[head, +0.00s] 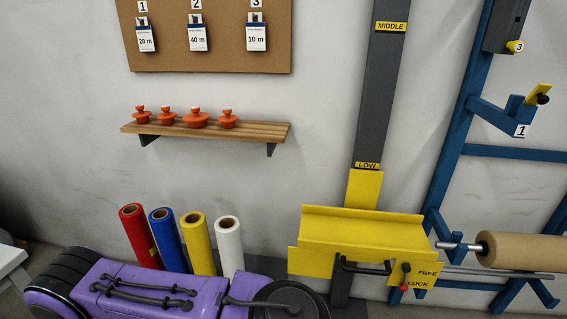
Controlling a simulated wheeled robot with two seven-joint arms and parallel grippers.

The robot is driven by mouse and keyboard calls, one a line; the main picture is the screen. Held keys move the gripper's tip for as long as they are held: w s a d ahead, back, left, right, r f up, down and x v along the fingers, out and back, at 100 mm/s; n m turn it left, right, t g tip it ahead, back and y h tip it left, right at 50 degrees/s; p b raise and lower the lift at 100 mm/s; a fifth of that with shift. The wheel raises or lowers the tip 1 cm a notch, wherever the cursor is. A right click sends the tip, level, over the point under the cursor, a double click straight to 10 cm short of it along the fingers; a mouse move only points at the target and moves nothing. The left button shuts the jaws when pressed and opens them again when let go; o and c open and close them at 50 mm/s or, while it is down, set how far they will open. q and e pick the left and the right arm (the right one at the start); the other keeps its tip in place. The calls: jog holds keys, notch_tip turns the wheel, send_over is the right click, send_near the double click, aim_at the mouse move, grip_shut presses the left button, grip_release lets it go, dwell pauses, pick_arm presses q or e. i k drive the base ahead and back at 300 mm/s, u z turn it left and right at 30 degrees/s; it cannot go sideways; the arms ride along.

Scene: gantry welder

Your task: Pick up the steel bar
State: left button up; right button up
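A long thin steel bar (515,275) lies level at the lower right, in front of the blue rack and just below a brown roll. A shorter metal shaft end (458,246) sticks out of the left end of the brown roll (525,250). The roll's right end is cut off by the picture edge. I cannot tell how the bar is supported. Neither of my grippers shows in the head view.
A yellow carriage (360,232) with a black handle and a FREE/LOCK lever (405,275) stands left of the bar. The blue rack (453,150) is behind. A purple machine (160,295) and several coloured rolls (198,243) fill the lower left.

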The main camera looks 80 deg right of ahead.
aim_at(491, 273)
jog(key=k, duration=0.7)
jog(key=z, duration=4.15)
